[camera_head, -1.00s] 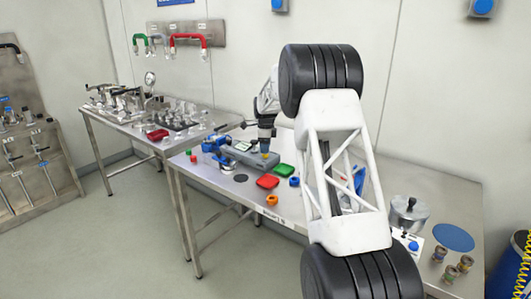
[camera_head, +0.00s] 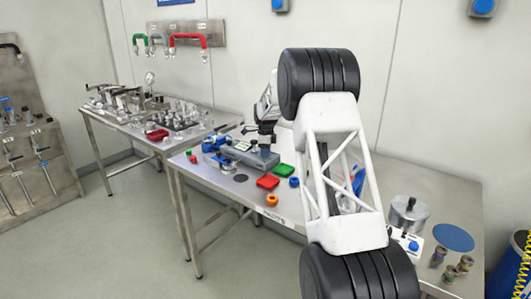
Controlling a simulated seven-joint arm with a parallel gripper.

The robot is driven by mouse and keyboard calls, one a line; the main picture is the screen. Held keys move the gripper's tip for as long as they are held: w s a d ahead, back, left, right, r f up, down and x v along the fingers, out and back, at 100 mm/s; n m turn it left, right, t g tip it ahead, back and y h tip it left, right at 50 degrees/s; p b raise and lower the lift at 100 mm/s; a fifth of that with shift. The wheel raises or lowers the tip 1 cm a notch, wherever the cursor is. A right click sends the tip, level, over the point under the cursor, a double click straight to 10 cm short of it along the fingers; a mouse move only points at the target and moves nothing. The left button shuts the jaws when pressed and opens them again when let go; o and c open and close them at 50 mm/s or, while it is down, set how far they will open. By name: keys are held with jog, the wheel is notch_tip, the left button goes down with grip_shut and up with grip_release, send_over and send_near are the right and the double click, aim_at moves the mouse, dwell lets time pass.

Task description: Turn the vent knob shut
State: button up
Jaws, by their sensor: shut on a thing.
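A long grey unit (camera_head: 238,155) with a blue part (camera_head: 213,144) at its left end lies on the near steel table. My gripper (camera_head: 265,145) points down at the right end of this unit and is shut on the vent knob there. The fingers hide the knob, so its angle cannot be told. My large white and black arm link stands in the foreground and covers the table's middle.
A lidded pot (camera_head: 409,213) and a blue disc (camera_head: 454,238) are at the right. The table's front left is mostly clear.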

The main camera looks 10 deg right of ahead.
jog(key=shift+n, duration=0.4)
jog(key=n, duration=0.5)
jog(key=shift+r, duration=0.1)
jog(key=n, duration=0.7)
jog(key=shift+w, duration=0.1)
jog(key=n, duration=0.7)
jog(key=shift+n, duration=0.4)
jog(key=n, duration=0.6)
jog(key=shift+a, duration=0.1)
jog(key=shift+n, duration=0.3)
jog(key=o, duration=0.9)
